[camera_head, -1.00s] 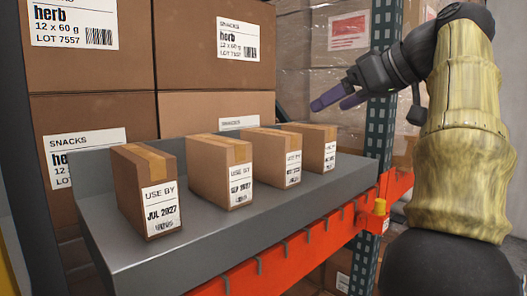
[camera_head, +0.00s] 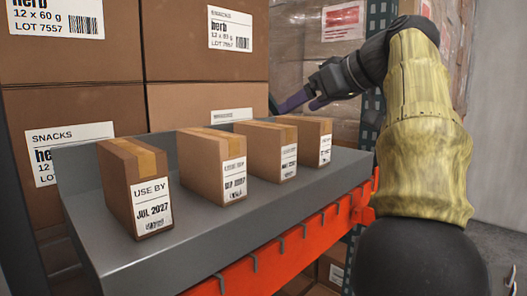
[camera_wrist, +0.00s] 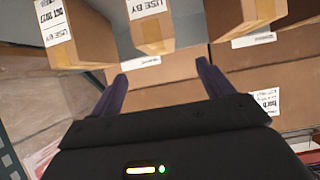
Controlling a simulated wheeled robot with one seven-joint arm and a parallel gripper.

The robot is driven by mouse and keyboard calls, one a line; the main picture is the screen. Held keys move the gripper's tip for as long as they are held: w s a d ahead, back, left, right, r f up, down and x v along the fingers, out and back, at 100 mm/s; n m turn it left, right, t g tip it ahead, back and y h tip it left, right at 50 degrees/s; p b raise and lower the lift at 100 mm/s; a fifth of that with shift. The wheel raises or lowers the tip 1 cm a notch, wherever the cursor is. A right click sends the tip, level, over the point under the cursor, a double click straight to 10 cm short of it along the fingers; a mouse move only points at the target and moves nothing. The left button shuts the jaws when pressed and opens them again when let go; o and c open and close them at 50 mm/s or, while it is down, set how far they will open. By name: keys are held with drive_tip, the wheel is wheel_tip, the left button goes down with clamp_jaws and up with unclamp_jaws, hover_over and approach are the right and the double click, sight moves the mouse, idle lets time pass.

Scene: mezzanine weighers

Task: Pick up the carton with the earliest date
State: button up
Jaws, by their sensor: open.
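Several brown cartons stand upright in a row on a grey tray-like shelf (camera_head: 190,258). The leftmost carton (camera_head: 115,190) reads USE BY JUL 2027. The second carton (camera_head: 197,165) has a blurred date, perhaps SEP 2027. The third carton (camera_head: 262,152) and the rightmost carton (camera_head: 304,140) have dates too small to read in the head view. My gripper (camera_head: 298,104) is open and empty, above and behind the right end of the row. In the wrist view, its fingers (camera_wrist: 162,74) are apart, and a carton (camera_wrist: 88,38) at upper left shows an upside-down label, perhaps OCT 2027.
Large SNACKS herb boxes (camera_head: 72,60) are stacked close behind the shelf. An orange rack beam (camera_head: 290,245) runs along its front. A rack upright (camera_head: 375,100) and wrapped boxes (camera_head: 300,35) stand at the right. The shelf's front strip is clear.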

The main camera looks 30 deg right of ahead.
sight(270, 125)
drive_tip(key=p+x, duration=0.1)
drive_tip(key=x, duration=0.5)
drive_tip(key=shift+w+a+f, duration=0.1)
drive_tip(key=shift+w, duration=0.2)
drive_tip(key=shift+s, duration=0.1)
